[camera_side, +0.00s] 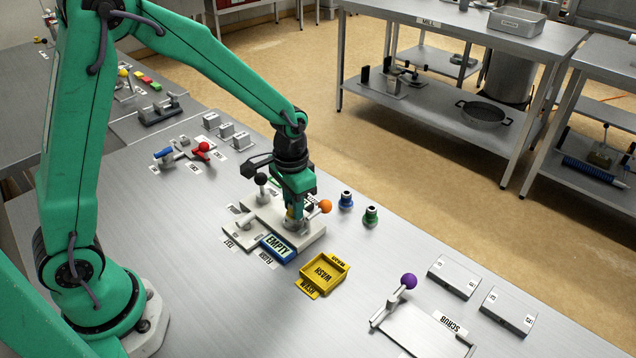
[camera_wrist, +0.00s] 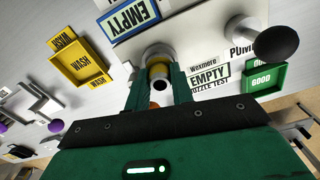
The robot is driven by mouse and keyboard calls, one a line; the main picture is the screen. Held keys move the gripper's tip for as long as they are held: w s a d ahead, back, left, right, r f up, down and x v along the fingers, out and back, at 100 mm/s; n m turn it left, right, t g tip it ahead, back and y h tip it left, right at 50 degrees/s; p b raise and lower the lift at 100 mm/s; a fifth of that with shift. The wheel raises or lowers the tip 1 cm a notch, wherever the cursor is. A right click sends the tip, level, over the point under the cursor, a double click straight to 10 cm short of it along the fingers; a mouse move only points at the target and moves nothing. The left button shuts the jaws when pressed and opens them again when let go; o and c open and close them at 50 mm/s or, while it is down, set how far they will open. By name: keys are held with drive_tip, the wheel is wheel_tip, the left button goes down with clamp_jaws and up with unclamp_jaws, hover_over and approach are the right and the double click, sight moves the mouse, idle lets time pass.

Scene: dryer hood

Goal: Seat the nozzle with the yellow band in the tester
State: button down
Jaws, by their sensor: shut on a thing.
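My gripper (camera_side: 297,217) points down over the white tester (camera_side: 312,240). In the wrist view my gripper's fingers (camera_wrist: 159,92) are shut on the nozzle with the yellow band (camera_wrist: 157,72), whose dark bore faces the camera. A pale round socket of the tester (camera_wrist: 158,51) shows directly behind the nozzle. I cannot tell whether the nozzle is in the socket or just above it. The tester's black-knobbed lever (camera_side: 261,179) stands behind my gripper, and an orange knob (camera_side: 325,206) is close at its right. A label (camera_wrist: 209,76) on the tester reads EMPTY.
A blue nozzle (camera_side: 346,200) and a green nozzle (camera_side: 371,216) stand right of the tester. A yellow WASH tray (camera_side: 323,272) is in front, beside a blue EMPTY sign (camera_side: 278,248). A purple-knobbed scrub fixture (camera_side: 425,327) is farther right. A green GOOD tray (camera_wrist: 262,80) shows in the wrist view.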

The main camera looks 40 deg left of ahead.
drive_tip(key=shift+f, duration=0.8)
idle(1.8)
drive_tip(key=c, duration=1.2)
unclamp_jaws()
drive_tip(key=shift+o, duration=0.6)
drive_tip(key=shift+s+f, duration=0.1)
drive_tip(key=shift+f, duration=0.05)
drive_tip(key=shift+r, duration=0.8)
drive_tip(key=shift+o, duration=1.4)
drive_tip(key=shift+w+d+r, duration=0.1)
drive_tip(key=shift+w+r, duration=0.05)
drive_tip(key=shift+r, duration=0.4)
drive_tip(key=shift+w+r, duration=0.15)
drive_tip(key=shift+r, duration=0.4)
drive_tip(key=shift+s+r, duration=0.2)
drive_tip(key=shift+r, duration=1.05)
